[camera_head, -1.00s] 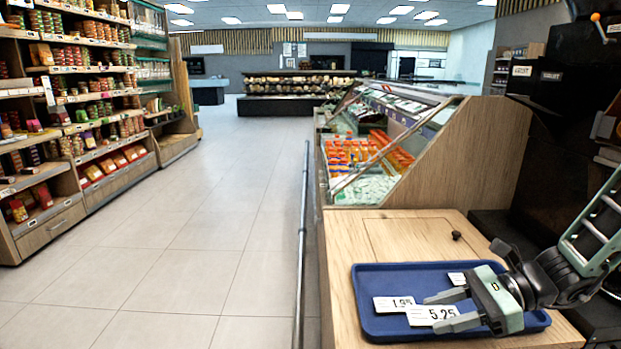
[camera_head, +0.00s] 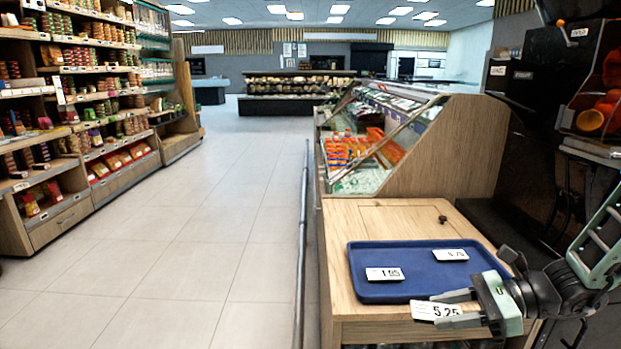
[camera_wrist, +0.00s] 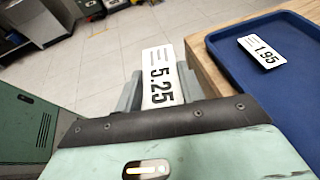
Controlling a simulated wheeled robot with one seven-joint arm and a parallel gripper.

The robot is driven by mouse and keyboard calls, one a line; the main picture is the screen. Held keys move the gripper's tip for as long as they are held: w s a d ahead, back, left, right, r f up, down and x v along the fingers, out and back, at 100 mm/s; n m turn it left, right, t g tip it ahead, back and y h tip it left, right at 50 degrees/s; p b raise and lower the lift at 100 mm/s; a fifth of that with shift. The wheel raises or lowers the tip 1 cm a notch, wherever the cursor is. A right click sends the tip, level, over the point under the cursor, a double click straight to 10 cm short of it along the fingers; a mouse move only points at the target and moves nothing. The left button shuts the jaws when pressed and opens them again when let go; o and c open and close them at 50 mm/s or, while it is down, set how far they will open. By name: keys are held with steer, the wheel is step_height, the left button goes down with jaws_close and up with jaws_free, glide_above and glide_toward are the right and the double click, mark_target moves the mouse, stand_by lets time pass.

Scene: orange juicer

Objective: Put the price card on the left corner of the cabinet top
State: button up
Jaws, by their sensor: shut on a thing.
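My gripper (camera_head: 466,309) is shut on a white price card (camera_head: 436,311) marked 5.25. The card sticks out between the fingers, in front of the near edge of the wooden cabinet top (camera_head: 375,219). In the wrist view the card (camera_wrist: 159,77) lies between the fingers, to the left of the cabinet edge and over the floor. Two other cards lie in the blue tray (camera_head: 420,281): one marked 1.95 (camera_head: 384,274) at the left and one (camera_head: 450,254) at the back right, its number hard to read.
The blue tray covers much of the near cabinet top. Bare wood shows behind it and along its left side. A dark knob (camera_head: 442,219) stands on the top. A glass display case (camera_head: 370,150) adjoins behind, and a metal rail (camera_head: 302,245) runs along the left.

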steer(key=w+d+f+m+t+h+p, duration=0.1)
steer(key=w+d+f+m+t+h, duration=0.1)
steer(key=w+d+f+m+t, duration=0.45)
step_height(320, 180, up, 6)
steer(key=s+d+n+g+p, duration=0.1)
steer(key=s+p, duration=0.1)
steer(key=p, duration=0.9)
steer(key=shift+s+f+g+p, duration=0.2)
steer(key=shift+s+g+p, duration=0.05)
steer(key=shift+g+p, duration=0.1)
steer(key=shift+f+n, duration=0.1)
steer(key=shift+n, duration=0.25)
